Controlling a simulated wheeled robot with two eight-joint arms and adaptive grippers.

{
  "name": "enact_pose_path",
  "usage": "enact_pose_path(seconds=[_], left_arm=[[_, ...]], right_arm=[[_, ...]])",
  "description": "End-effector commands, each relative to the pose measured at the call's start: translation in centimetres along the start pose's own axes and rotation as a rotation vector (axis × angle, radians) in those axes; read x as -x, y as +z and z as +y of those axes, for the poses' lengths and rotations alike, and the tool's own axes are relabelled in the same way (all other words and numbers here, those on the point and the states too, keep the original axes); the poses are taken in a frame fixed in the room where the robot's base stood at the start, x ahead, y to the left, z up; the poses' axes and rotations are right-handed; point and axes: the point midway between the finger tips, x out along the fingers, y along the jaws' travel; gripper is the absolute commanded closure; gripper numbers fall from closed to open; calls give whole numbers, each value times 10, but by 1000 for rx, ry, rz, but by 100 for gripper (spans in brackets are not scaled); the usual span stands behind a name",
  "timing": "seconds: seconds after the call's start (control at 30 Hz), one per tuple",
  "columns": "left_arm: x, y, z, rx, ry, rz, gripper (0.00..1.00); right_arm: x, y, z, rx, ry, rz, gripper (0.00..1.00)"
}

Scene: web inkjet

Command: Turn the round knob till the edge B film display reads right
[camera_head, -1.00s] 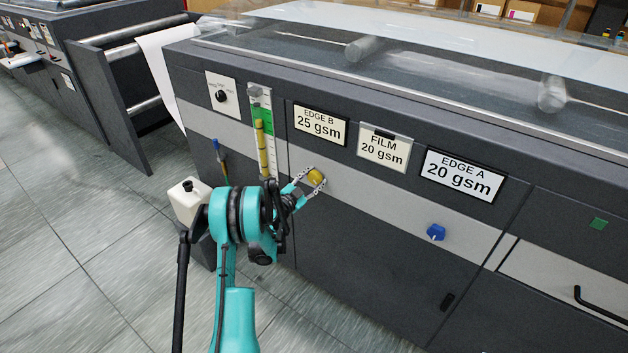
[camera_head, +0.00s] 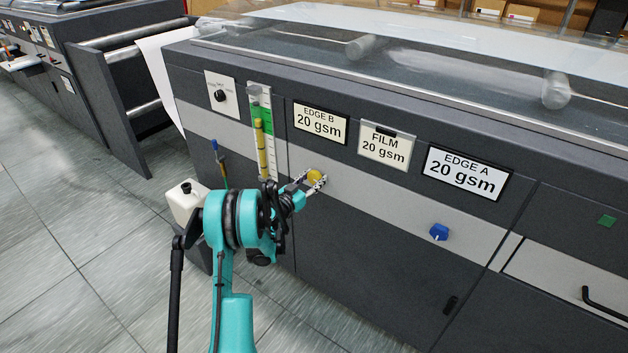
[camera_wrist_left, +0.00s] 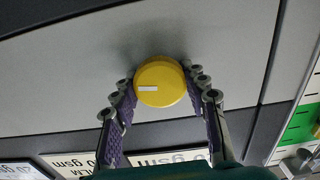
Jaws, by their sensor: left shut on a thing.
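The round yellow knob (camera_head: 314,176) is on the light grey band of the machine front, below the edge B display (camera_head: 320,123). That display reads 20 gsm. The film card (camera_head: 384,148) beside it reads FILM 20 gsm, and the edge A display (camera_head: 464,173) reads 20 gsm. My left gripper (camera_head: 316,180) is shut on the yellow knob, one finger on each side. In the left wrist view the knob (camera_wrist_left: 161,82) sits between the fingertips, and its white mark points to the left. My right gripper is not in view.
A blue knob (camera_head: 439,232) is on the same band to the right. A small black knob (camera_head: 220,96) and a green-and-white gauge (camera_head: 262,130) are to the left. The floor at left is clear.

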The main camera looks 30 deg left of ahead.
Motion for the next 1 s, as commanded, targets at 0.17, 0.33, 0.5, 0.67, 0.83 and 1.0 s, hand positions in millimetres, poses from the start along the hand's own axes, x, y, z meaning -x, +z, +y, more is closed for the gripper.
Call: enact_pose_path(seconds=[0.17,0.33,0.5,0.67,0.83,1.0], left_arm=[[0,0,0,15,0,0,85],[0,0,0,15,0,0,85],[0,0,0,14,0,0,46],[0,0,0,14,0,0,34],[0,0,0,13,0,0,34],[12,0,-1,13,-1,0,34]], right_arm=[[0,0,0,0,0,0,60],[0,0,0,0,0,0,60],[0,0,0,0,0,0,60],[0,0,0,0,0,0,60],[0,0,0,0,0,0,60],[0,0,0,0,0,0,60]])
